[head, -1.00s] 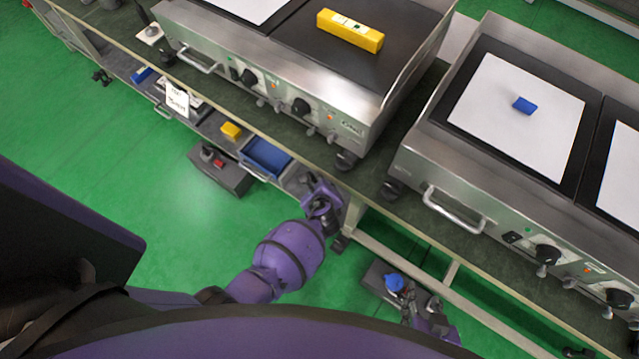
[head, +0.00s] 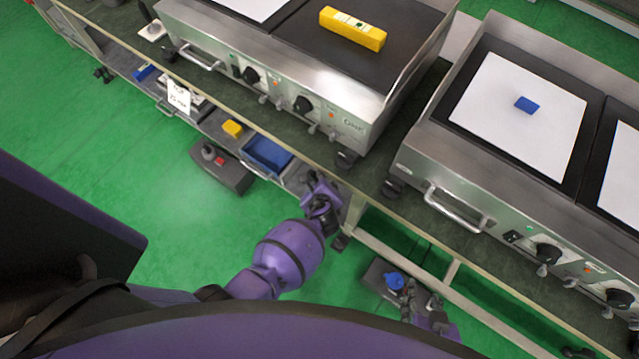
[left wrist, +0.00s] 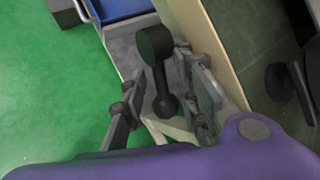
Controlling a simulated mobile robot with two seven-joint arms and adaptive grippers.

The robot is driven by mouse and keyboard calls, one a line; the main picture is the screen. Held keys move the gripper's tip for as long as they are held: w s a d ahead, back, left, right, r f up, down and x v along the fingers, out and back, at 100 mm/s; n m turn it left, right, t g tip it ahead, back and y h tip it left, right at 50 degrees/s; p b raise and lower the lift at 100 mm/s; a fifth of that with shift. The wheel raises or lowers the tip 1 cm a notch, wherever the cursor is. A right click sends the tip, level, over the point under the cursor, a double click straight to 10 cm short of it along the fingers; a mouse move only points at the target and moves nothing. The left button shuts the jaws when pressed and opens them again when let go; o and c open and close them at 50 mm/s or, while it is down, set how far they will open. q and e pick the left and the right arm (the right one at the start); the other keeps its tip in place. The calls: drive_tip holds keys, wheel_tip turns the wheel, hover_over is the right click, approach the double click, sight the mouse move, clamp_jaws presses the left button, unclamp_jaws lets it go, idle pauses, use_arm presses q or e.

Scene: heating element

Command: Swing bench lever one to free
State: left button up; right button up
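In the left wrist view a lever with a dark cylindrical knob (left wrist: 154,44) and a thin black stem stands on a grey plate beside the blue drawer. My left gripper (left wrist: 165,112) is open, its two fingers on either side of the lever, with gaps visible. In the head view my left gripper (head: 320,196) is at the bench front below the griddle; the lever cannot be made out there. My right gripper (head: 423,299) is low at the right, beside a grey box with a blue knob (head: 394,281). Its fingers look apart.
The bench (head: 378,207) carries two steel griddles, with a yellow box (head: 352,29) and a blue block (head: 526,105) on them. A blue drawer (head: 267,156) and a grey pedal box with a red button (head: 221,167) are left of my left gripper. The green floor is open at left.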

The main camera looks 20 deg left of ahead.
use_arm(q)
drive_tip(key=shift+w+d+r, duration=0.1)
drive_tip(key=v, duration=0.8)
drive_tip(key=shift+c, duration=0.3)
